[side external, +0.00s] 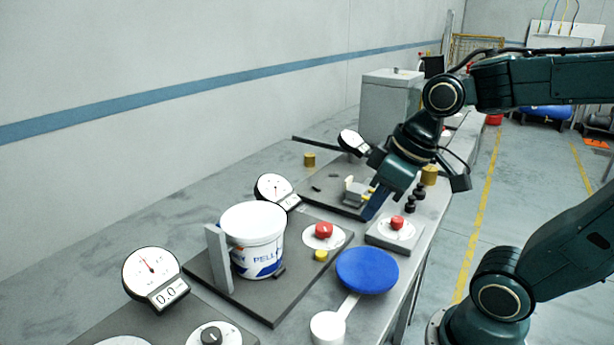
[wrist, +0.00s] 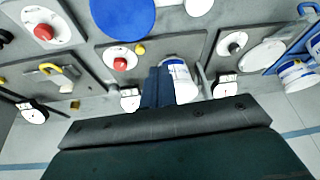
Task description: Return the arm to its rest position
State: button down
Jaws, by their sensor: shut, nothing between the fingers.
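My dark green arm reaches in from the right in the side view. My gripper (side external: 370,214) points down with its blue fingers shut and empty, above the bench near a red knob (side external: 397,222) on a grey block. In the wrist view my gripper (wrist: 158,72) shows as blue fingers close together, beside the white bucket in the picture. Whether the fingertips touch anything below cannot be told.
A white bucket (side external: 252,222) stands on a dark plate beside an upright grey plate (side external: 218,258). A blue disc (side external: 367,270), dial gauges (side external: 150,268) and a red knob (side external: 324,230) are nearby. A grey box (side external: 388,98) stands behind. Air above the bench is free.

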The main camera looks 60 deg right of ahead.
jog(key=shift+m+t+h, duration=0.4)
jog(key=shift+m+t, duration=0.1)
jog(key=shift+m, duration=0.2)
jog(key=shift+s+d+r, duration=0.1)
jog(key=shift+s+r, duration=0.15)
jog(key=shift+s, duration=0.4)
jog(key=shift+s+d+r, duration=0.1)
jog(key=shift+s+r, duration=0.2)
jog(key=shift+s, duration=0.35)
jog(key=shift+s+d+r, duration=0.1)
jog(key=shift+s+r, duration=0.15)
jog(key=shift+s, duration=0.4)
jog(key=c, duration=2.2)
grip_release()
